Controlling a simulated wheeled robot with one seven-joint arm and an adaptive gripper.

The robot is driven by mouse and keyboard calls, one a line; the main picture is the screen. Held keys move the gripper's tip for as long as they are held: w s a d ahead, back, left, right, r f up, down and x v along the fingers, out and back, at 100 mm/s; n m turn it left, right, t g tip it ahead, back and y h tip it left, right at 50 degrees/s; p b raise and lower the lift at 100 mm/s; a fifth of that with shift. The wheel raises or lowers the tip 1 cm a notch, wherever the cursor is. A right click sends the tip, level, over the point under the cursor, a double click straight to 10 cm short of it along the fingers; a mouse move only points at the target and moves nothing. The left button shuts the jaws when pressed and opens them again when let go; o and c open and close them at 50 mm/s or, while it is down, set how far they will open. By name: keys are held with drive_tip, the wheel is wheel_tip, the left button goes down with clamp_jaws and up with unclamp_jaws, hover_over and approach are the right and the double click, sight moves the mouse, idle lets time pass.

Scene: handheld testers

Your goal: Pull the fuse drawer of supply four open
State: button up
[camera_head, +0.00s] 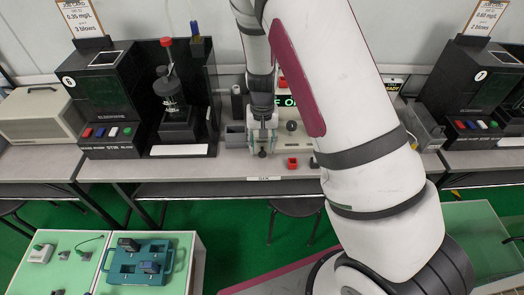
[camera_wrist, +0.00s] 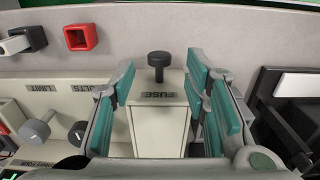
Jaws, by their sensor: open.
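The fuse drawer (camera_wrist: 160,124) is a cream block with a dark label reading FUSE in the wrist view. A black round knob (camera_wrist: 159,60) on a short stem stands at its far end. My gripper (camera_wrist: 160,74) is open, with its teal-padded fingers on either side of the drawer and knob; I see gaps on both sides. In the head view my gripper (camera_head: 262,146) is at the supply on the bench. The supply's green display (camera_head: 286,101) shows beside my arm, which hides much of the supply.
Black testers (camera_head: 108,100) stand on the bench. A stool (camera_head: 298,207) is below. The bench front strip is mostly clear.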

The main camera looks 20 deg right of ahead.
sight(262, 152)
drive_tip(key=shift+f, duration=1.9)
drive_tip(key=shift+c, duration=0.6)
clamp_jaws()
